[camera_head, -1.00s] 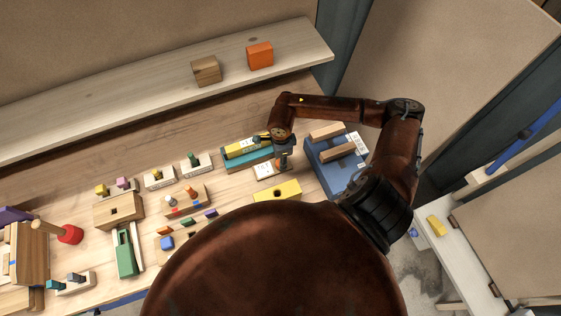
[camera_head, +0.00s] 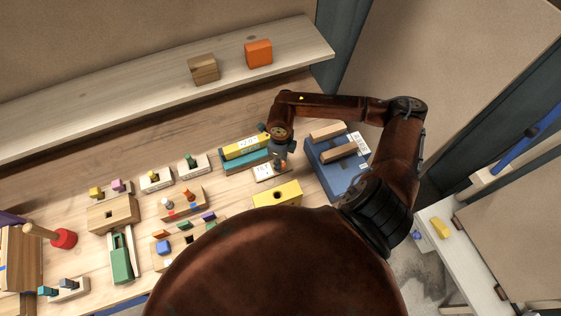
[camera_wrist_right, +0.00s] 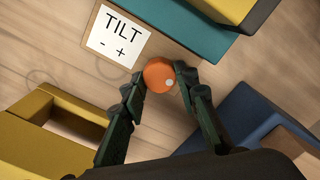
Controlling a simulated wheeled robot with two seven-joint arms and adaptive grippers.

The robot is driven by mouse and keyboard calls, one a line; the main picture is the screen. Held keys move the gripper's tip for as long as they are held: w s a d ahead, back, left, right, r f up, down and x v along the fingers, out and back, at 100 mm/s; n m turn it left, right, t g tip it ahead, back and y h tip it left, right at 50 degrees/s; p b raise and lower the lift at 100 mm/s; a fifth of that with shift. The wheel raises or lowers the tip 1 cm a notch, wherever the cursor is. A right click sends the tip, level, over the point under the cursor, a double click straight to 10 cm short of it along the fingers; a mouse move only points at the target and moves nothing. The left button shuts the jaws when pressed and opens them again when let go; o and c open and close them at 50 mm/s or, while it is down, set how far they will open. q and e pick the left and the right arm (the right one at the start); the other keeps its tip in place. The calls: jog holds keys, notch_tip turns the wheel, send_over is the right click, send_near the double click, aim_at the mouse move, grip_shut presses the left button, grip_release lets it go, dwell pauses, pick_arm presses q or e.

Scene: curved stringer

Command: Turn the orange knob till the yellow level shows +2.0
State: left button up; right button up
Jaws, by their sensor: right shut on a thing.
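The orange knob (camera_wrist_right: 158,73) has a pale dot on its top and stands beside a white card (camera_wrist_right: 118,35) reading TILT, - and +. My right gripper (camera_wrist_right: 160,76) has one finger on each side of the knob and is shut on it. In the head view my right gripper (camera_head: 280,163) points down beside the card (camera_head: 268,171). The yellow level (camera_head: 246,146) lies along a teal block (camera_head: 246,163), left of the gripper. Its small white label is too small to read with certainty. My left gripper is out of view.
A blue box with wooden bars (camera_head: 341,175) stands close right of the gripper. A yellow block with a hole (camera_head: 277,195) lies in front. Several peg blocks and a green piece (camera_head: 121,258) fill the left of the table. A shelf (camera_head: 130,90) runs behind.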

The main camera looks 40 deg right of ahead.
dwell(0.4)
jog(key=o, duration=1.1)
jog(key=shift+o, duration=0.2)
notch_tip(320, 180, up, 12)
